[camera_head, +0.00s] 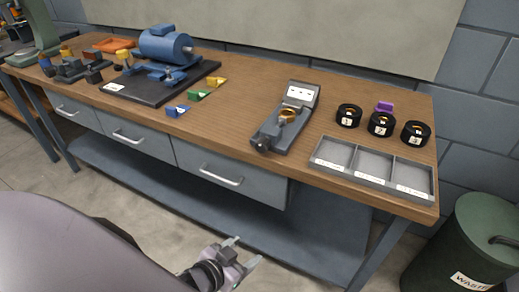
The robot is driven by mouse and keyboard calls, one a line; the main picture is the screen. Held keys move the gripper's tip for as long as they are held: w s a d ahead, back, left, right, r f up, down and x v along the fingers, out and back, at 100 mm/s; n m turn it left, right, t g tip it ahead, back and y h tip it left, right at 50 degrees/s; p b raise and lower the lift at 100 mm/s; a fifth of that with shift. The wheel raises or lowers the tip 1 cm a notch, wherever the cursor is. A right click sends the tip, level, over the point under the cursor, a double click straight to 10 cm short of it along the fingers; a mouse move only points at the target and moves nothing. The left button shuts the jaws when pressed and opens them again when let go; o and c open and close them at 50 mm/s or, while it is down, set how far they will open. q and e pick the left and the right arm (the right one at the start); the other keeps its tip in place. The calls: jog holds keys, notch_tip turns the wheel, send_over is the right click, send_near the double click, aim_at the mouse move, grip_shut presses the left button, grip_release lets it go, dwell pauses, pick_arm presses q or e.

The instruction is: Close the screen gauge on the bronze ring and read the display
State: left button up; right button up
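The screen gauge (272,131) is a grey device on the wooden bench, right of the middle. Its white display (300,93) is at the far end, with dark marks too small to read. The bronze ring (288,114) sits on the gauge below the display; I cannot tell whether the jaws touch it. A dark knob (263,144) is at the gauge's near end. My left gripper (245,251) is open and empty, low in front of the bench and well apart from the gauge. My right gripper is not in view.
A grey three-part tray (345,174) lies at the front edge. A blue motor (164,45) and coloured blocks are left. A green waste bin (470,235) stands right.

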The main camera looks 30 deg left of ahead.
pick_arm(q)
jog(key=w+a+r+t+y, duration=0.2)
jog(key=w+a+r+t, duration=0.15)
jog(key=w+r, duration=0.45)
jog(key=n+t, duration=0.1)
jog(key=t, duration=0.2)
send_near(260, 148)
jog(key=w, duration=0.4)
jog(key=shift+w+a+r, duration=0.1)
jog(key=shift+w+r, duration=0.05)
jog(key=shift+w, duration=2.7)
jog(key=c, duration=1)
